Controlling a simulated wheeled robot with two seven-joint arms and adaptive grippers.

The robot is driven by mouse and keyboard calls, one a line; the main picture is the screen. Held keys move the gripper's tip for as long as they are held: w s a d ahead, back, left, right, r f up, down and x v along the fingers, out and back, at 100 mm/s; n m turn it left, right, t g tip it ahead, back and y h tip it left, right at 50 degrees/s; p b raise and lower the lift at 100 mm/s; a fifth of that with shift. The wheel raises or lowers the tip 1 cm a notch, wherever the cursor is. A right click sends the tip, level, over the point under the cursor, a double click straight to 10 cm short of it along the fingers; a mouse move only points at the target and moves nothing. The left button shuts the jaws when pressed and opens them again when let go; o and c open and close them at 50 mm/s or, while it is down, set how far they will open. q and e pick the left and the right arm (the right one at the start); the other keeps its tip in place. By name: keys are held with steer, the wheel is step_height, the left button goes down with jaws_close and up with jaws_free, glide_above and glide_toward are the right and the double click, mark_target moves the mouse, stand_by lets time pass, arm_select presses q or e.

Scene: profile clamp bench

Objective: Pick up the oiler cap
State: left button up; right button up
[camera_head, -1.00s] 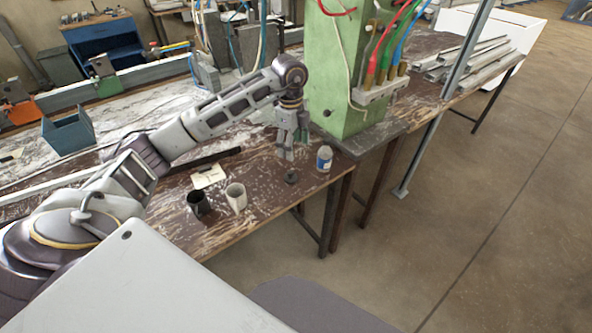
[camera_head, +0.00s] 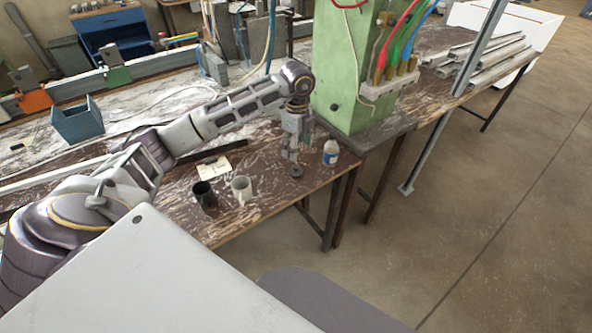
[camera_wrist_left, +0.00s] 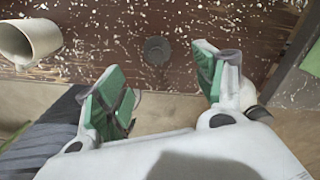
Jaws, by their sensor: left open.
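The oiler cap, a small dark round piece (camera_head: 296,171), lies on the worn brown bench near its front edge. In the left wrist view the cap (camera_wrist_left: 157,50) shows whole, lying beyond the fingertips and between the lines of the two fingers. My left gripper (camera_head: 291,156) hangs pointing down just above and slightly behind the cap. In the wrist view its green-padded fingers (camera_wrist_left: 160,75) are wide apart with nothing between them. My right gripper is not seen.
A white bottle with a blue label (camera_head: 331,154) stands just right of the cap, close to one finger. A pale mug (camera_head: 241,189) and a dark mug (camera_head: 204,194) stand to the left. A green machine column (camera_head: 345,70) rises behind right.

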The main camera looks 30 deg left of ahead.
mark_target(297, 165)
arm_select(q)
step_height(297, 165, down, 3)
steer(key=shift+f, duration=0.7)
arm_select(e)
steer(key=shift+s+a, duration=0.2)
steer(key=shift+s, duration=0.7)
